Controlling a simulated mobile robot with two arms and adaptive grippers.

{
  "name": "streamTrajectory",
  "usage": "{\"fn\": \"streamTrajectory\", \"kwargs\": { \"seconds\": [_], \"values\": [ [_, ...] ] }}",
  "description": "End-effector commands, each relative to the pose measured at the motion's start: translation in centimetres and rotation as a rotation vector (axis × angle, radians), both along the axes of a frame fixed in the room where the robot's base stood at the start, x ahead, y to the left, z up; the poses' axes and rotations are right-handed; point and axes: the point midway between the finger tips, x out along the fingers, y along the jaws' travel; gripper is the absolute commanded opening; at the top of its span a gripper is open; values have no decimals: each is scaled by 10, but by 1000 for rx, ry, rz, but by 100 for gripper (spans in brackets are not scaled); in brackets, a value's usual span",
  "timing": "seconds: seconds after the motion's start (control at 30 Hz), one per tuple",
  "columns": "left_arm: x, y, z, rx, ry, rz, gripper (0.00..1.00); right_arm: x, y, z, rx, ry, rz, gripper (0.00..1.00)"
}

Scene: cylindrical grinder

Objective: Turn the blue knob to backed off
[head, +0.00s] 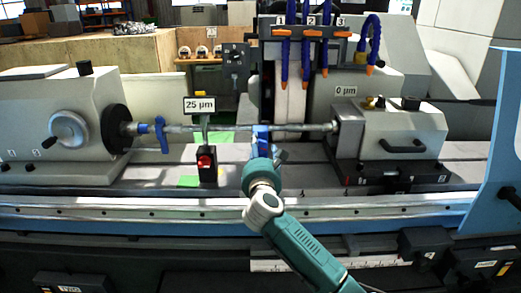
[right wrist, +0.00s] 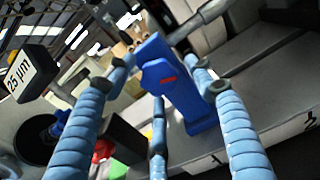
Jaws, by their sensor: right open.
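A blue part (head: 262,133) stands at the workpiece shaft (head: 225,128), right of its middle in the head view. In the right wrist view a blue body with a red mark (right wrist: 178,85) fills the middle. I take it as the same part; which piece of it is the knob I cannot tell. My right gripper (head: 265,153) is just in front of and below it, partly hiding it. In the wrist view its fingers (right wrist: 158,90) are spread around the blue body, with no clear grip on it. My left gripper is not in view.
A black gauge stand with a red face (head: 206,165) is close left of my right gripper, under a "25 µm" sign (head: 199,105). Blue nozzles with orange tips (head: 307,72) hang above. A blue clamp (head: 161,135) sits on the shaft. The tailstock (head: 400,130) stands right, the headstock (head: 60,120) left.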

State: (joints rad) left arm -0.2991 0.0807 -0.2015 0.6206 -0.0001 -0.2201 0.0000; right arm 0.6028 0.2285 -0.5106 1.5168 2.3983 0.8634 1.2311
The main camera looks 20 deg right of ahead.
Motion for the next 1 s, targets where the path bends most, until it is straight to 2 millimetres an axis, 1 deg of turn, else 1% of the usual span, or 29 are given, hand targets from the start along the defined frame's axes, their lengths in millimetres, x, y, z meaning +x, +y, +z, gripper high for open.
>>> {"fn": "streamTrajectory", "kwargs": {
  "seconds": [0.07,0.1,0.17,0.3,0.33,0.53,0.67,0.87,1.0],
  "values": [
    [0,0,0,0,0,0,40,0,0,0,-1,0,0,54],
    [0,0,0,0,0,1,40,0,0,0,-1,0,0,52],
    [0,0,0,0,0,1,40,0,0,0,-1,0,0,40],
    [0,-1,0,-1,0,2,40,0,0,0,-1,0,0,12],
    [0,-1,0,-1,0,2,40,0,0,0,-1,0,0,9],
    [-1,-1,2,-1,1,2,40,-1,0,0,-9,4,-1,9],
    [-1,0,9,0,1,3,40,-1,0,0,-37,15,1,9],
    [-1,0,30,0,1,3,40,-1,1,2,-138,48,0,9],
    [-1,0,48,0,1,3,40,-1,1,2,-249,81,1,9]
  ]
}}
